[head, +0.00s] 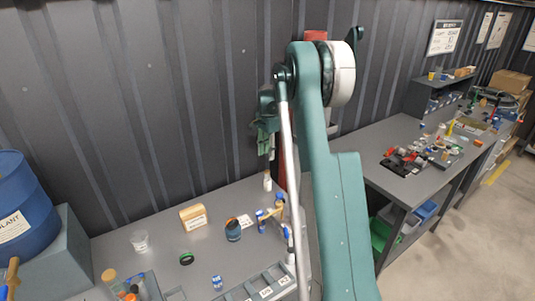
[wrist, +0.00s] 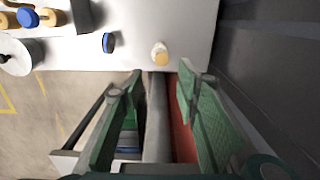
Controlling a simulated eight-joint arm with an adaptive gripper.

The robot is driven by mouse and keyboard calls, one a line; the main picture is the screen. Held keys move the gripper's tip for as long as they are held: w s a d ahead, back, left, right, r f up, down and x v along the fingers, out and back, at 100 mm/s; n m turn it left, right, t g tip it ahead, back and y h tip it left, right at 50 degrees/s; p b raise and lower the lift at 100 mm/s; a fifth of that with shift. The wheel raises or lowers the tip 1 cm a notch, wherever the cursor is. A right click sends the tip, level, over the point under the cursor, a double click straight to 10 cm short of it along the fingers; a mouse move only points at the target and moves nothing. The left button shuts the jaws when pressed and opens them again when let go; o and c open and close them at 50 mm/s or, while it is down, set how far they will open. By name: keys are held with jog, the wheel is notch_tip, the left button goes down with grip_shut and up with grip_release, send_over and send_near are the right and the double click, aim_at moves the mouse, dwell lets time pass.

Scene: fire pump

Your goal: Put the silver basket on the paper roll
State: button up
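My gripper (wrist: 158,95) shows in the wrist view with its two green-padded fingers spread apart. A grey upright shape and a red surface show between and behind the fingers, and I see nothing gripped. In the head view my arm hides part of the scene. A small pale, open-topped container (head: 140,241) stands on the left bench and may be the silver basket, but it is too small to be sure. I cannot clearly identify the paper roll. A white round object (wrist: 15,56) at the left edge of the wrist view is cut off, so I cannot tell what it is.
The left bench (head: 120,262) also holds a tan box (head: 193,217), a dark ring (head: 187,258), bottles and a grey sectioned tray (head: 262,285). A blue drum (head: 23,210) stands at far left. The right bench (head: 375,145) is cluttered towards its far end.

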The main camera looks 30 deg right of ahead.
jog(key=s+a+r+n+t, duration=0.2)
jog(key=s+a+r+n, duration=0.2)
jog(key=s+a+r, duration=0.75)
jog(key=s+a+r+n+t, duration=0.1)
jog(key=s+a+r+n, duration=0.4)
jog(key=s+a+r, duration=0.65)
jog(key=s+a+f+n+t, duration=0.2)
jog(key=s+a+f+n, duration=0.2)
jog(key=s+a, duration=0.5)
jog(key=s+a+f+n+t, duration=0.2)
jog(key=s+a+f+n, duration=0.2)
jog(key=s+a, duration=0.5)
jog(key=s+n, duration=0.1)
jog(key=s, duration=0.5)
jog(key=shift+s, duration=0.35)
notch_tip(320, 180, down, 9)
jog(key=b, duration=0.9)
jog(key=shift+f, duration=0.2)
